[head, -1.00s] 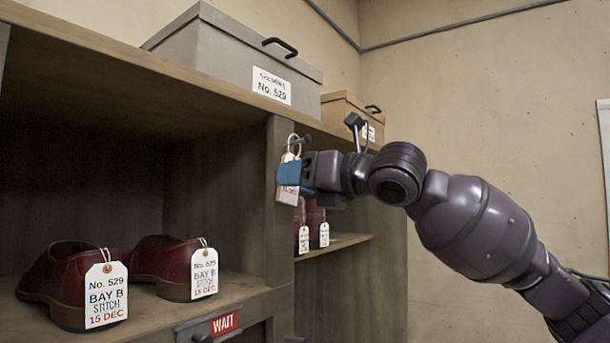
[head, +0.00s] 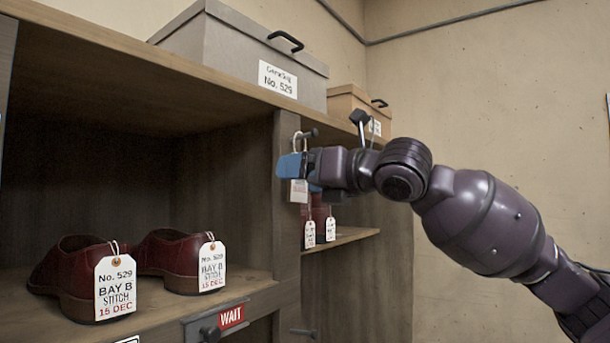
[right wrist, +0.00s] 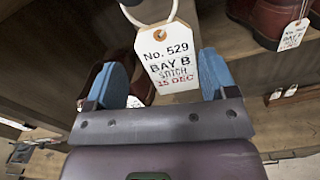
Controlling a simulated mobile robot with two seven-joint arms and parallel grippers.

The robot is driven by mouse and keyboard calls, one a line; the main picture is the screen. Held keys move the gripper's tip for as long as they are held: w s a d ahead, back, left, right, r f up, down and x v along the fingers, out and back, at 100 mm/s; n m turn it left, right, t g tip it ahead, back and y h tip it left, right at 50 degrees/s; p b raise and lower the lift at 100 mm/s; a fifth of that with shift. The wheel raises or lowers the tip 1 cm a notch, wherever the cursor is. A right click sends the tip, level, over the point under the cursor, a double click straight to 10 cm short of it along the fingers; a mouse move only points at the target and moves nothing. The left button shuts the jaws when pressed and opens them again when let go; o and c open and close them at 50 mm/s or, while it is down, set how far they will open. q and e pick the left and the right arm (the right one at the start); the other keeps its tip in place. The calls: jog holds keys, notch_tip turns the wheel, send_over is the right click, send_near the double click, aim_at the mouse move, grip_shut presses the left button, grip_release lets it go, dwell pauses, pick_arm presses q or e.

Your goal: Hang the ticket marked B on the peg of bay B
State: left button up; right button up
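The ticket marked B (right wrist: 168,58), a white tag reading No. 529 BAY B STITCH 15 DEC, hangs upright by its white loop (head: 296,142). In the head view the loop appears to be around the dark peg (head: 309,133) on the shelf divider, behind its knob. The ticket's lower part (head: 299,191) shows below a blue fingertip. My right gripper (head: 300,171) is at the ticket. In the right wrist view its blue fingertips (right wrist: 162,80) stand wide apart, one on each side of the ticket. My left gripper is not in view.
Dark red shoes (head: 75,278) with tags stand in the left bay, and more tagged shoes (head: 320,222) stand behind my right wrist. A red WAIT sign (head: 231,316) is on the shelf front. Boxes (head: 240,60) sit on top. A lower peg (head: 303,332) sticks out below.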

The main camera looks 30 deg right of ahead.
jog(key=shift+s+d, duration=0.1)
pick_arm(q)
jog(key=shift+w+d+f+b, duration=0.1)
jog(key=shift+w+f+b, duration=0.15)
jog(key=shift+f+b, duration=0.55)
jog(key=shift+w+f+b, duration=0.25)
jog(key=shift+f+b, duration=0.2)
jog(key=shift+b, duration=0.65)
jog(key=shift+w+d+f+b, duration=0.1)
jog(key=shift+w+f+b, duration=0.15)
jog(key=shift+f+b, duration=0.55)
pick_arm(e)
jog(key=v, duration=1)
jog(key=shift+s, duration=0.3)
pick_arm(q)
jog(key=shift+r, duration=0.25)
